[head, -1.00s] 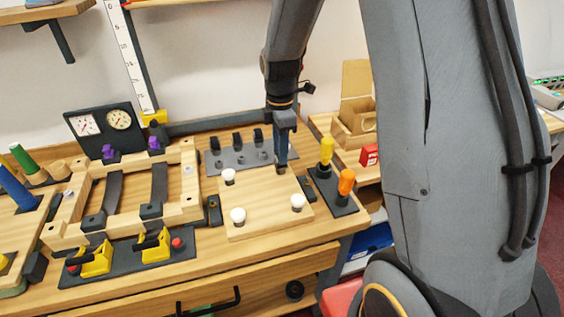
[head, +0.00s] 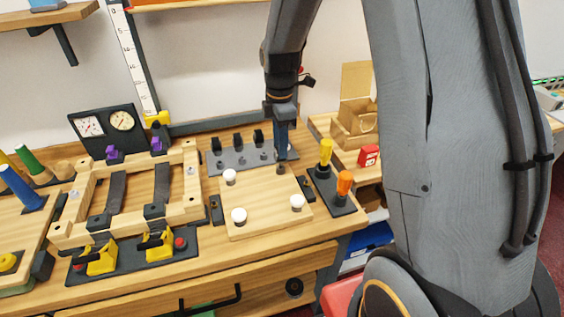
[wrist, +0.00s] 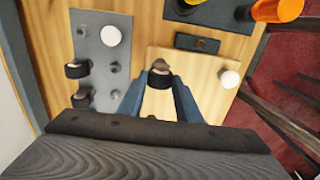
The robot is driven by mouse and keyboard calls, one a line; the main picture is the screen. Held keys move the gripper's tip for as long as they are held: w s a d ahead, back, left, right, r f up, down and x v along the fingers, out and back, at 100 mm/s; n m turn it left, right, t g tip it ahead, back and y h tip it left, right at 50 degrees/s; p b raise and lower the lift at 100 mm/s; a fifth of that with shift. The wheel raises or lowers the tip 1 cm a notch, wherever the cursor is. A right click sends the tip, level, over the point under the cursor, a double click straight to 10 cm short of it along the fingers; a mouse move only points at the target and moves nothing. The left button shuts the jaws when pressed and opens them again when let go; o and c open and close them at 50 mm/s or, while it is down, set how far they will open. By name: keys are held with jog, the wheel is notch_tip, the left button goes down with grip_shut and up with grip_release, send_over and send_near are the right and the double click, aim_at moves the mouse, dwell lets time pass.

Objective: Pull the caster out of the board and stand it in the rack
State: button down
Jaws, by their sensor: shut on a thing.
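My gripper (wrist: 160,90) is shut on a dark caster (wrist: 160,80) with a brownish-grey top, which shows between the blue fingers in the wrist view. In the head view my gripper (head: 282,156) is at the back right corner of the pale wooden board (head: 265,215), with the caster's dark end (head: 281,169) just below the fingertips. I cannot tell whether the caster is still seated in the board. White-topped pieces stand at the board's other corners. The grey rack (head: 228,161) lies just behind the board. It has black casters along its back and short grey posts in front.
A dark plate with a yellow handle (head: 325,152) and an orange handle (head: 344,184) stands right of the board. A wooden frame with yellow clamps (head: 158,243) is to the left. An open cardboard box (head: 356,125) is at the back right.

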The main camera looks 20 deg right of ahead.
jog(key=shift+r+p, duration=0.7)
jog(key=shift+r, duration=0.3)
